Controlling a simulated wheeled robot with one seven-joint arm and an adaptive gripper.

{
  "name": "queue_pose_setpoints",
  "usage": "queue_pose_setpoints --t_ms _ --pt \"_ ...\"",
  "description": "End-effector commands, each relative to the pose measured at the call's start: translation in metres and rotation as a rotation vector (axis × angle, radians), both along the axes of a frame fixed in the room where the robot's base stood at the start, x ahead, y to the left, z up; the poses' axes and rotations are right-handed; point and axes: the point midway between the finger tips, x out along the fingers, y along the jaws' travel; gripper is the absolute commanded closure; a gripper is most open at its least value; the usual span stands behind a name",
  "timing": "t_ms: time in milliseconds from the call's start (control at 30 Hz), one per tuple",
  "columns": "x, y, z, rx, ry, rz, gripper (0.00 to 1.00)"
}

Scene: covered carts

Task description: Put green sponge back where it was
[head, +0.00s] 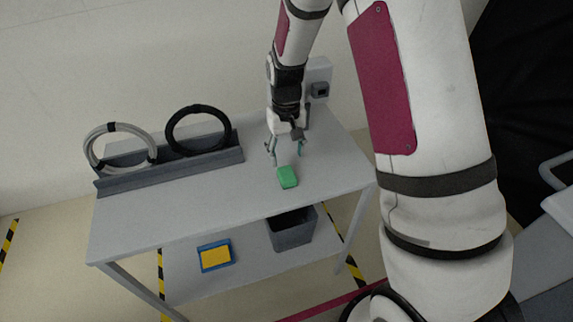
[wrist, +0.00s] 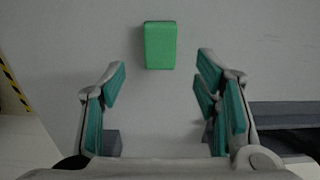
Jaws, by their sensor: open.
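The green sponge (head: 287,177) lies flat on the grey top of the cart (head: 190,210), toward its right part. My gripper (head: 286,152) is over the cart top, just behind the sponge in the head view. In the wrist view the sponge (wrist: 160,45) is ahead of the open fingers (wrist: 162,82), apart from them and roughly centred between them. Nothing is between the fingers.
A grey rack (head: 180,168) holding a grey coil (head: 88,150) and a black coil (head: 170,127) stands at the back left of the top. A grey bin (head: 292,238) and a blue-and-yellow item (head: 215,256) are on the lower shelf. The top's front left is clear.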

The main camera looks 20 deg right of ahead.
Motion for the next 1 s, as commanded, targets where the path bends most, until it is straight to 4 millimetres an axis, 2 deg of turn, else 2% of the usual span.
queue_pose_setpoints --t_ms 100,367,467,567,700,900,1000 --pt "0.001 0.000 0.019 0.000 -0.003 0.001 0.44" --pt "-0.002 0.000 0.045 0.002 -0.010 0.001 0.44" --pt "-0.010 0.001 0.070 0.007 -0.037 -0.001 0.44" --pt "-0.026 0.001 0.106 0.015 -0.078 -0.001 0.44" --pt "-0.059 0.001 0.157 0.022 -0.141 -0.001 0.44" --pt "-0.114 0.000 0.212 0.026 -0.230 0.002 0.44" --pt "-0.144 0.000 0.231 0.024 -0.274 0.004 0.44"
